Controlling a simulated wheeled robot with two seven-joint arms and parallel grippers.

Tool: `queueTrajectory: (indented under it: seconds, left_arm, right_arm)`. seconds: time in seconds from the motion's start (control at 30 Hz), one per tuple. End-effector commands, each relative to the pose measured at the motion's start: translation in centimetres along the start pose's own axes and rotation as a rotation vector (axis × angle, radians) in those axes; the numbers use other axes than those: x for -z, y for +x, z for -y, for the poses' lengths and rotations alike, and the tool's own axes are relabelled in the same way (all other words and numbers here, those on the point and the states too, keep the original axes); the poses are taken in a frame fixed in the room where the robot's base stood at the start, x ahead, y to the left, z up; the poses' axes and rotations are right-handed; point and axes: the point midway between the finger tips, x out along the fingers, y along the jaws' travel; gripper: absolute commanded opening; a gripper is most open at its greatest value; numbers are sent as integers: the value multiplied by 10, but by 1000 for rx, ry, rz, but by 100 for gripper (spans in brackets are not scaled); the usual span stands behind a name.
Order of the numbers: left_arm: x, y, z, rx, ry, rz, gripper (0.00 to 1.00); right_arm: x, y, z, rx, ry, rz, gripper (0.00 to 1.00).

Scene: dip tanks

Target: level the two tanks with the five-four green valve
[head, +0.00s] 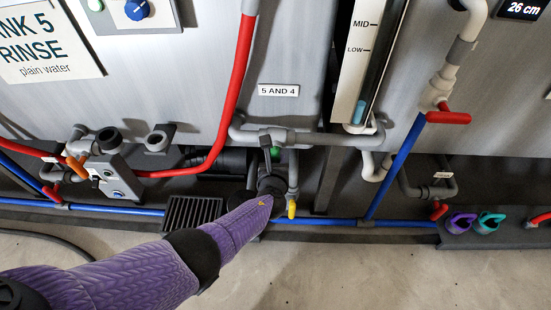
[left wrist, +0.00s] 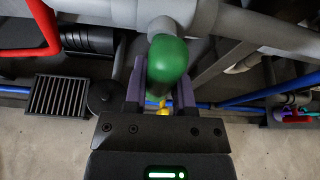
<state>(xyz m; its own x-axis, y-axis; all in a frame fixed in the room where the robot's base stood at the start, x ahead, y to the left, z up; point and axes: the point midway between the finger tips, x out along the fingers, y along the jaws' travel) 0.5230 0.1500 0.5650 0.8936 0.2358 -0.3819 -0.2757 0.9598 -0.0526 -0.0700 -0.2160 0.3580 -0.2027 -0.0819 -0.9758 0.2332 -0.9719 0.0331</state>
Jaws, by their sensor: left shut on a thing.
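The green valve handle (head: 275,152) sits on the grey pipe below the "5 AND 4" label (head: 278,90). Only a small part of it shows in the head view. My right gripper is in neither view.
A yellow handle (head: 292,209) hangs close beside my left gripper. A level gauge (head: 361,55) shows blue low down, below LOW. Red handles (head: 448,117) and an orange handle (head: 77,167) stand farther off. A floor grate (head: 192,213) and blue pipes run low.

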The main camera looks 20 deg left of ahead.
Motion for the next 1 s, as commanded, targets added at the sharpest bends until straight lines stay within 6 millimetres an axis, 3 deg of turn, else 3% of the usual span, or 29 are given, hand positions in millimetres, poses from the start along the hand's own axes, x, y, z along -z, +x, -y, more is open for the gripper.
queueTrajectory:
  seconds: [0.7, 0.73, 0.9, 1.0]
  left_arm:
    - [2, 0, 0, -27, 65, -3, 0]
    - [2, 0, 0, -27, 65, -3, 35]
    - [1, 0, 0, -27, 64, -2, 68]
    - [1, 0, 0, -27, 64, -1, 68]
  right_arm:
    - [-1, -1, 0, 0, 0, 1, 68]
    - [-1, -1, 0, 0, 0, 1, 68]
    - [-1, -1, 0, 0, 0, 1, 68]
    - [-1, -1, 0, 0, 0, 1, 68]
